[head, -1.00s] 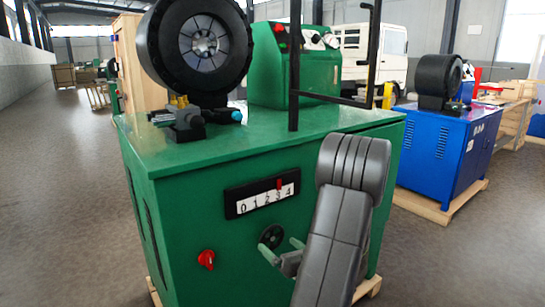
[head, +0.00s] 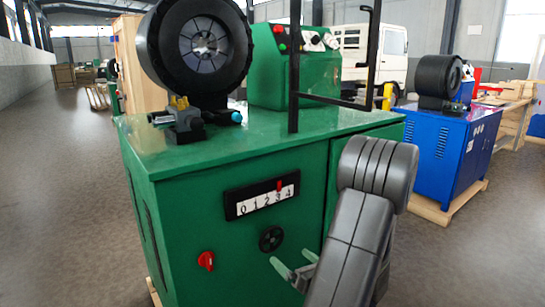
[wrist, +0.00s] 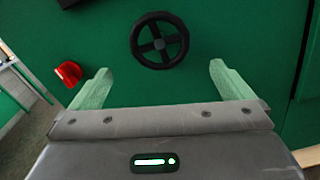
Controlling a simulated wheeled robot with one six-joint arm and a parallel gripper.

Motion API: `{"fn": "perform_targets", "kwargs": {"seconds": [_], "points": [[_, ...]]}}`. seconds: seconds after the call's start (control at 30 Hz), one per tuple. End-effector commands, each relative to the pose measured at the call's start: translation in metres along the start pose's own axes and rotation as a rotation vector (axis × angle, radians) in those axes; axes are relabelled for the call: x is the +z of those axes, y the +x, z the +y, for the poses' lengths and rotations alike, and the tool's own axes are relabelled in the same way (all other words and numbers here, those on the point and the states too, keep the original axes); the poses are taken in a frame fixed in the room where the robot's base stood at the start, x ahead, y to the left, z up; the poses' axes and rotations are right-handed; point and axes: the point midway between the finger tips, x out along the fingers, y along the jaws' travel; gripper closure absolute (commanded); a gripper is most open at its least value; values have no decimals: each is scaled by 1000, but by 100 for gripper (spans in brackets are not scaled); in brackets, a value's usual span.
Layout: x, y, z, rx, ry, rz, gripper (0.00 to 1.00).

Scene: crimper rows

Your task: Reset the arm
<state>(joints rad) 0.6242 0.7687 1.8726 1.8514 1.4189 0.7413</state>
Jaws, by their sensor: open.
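My gripper (head: 292,268) is in front of the green crimper machine's front panel, its two pale green fingers apart and empty. In the wrist view my gripper (wrist: 160,88) has a finger at each side, with the black handwheel (wrist: 160,40) beyond and between them. In the head view the handwheel (head: 271,239) shows whole, up and left of the fingers, with a gap between. My grey arm covers the lower right of the panel. A red knob (head: 206,261) sits left of the handwheel; it also shows in the wrist view (wrist: 68,73). Above is a 0-to-4 scale (head: 263,197) with a red pointer near 3.
The green machine (head: 170,240) stands close ahead, with a black crimping head (head: 195,47) and a green control box (head: 295,75) on top. A blue machine (head: 450,150) stands on a pallet at right. Open floor (head: 60,200) lies at left.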

Motion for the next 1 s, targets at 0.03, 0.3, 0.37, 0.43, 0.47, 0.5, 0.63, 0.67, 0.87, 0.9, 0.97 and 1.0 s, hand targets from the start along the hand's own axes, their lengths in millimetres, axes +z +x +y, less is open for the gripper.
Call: {"fn": "perform_targets", "kwargs": {"seconds": [0.03,0.3,0.37,0.43,0.47,0.5,0.63,0.67,0.87,0.9,0.97,1.0], "points": [[-1,10,1,5,-2,1,0],[-1,60,1,5,-2,0,0],[0,72,1,5,-3,0,0],[0,86,1,5,-1,-1,0],[0,92,2,6,-1,-1,0],[-3,91,-1,1,-35,-2,0],[-4,90,-1,0,-171,-4,0],[-4,90,-2,0,-201,-4,0],[-3,90,-2,0,-407,-3,0],[-4,89,-2,0,-450,-3,0],[-4,89,-2,0,-515,-3,0],[-3,89,-2,0,-559,-3,0]]}}
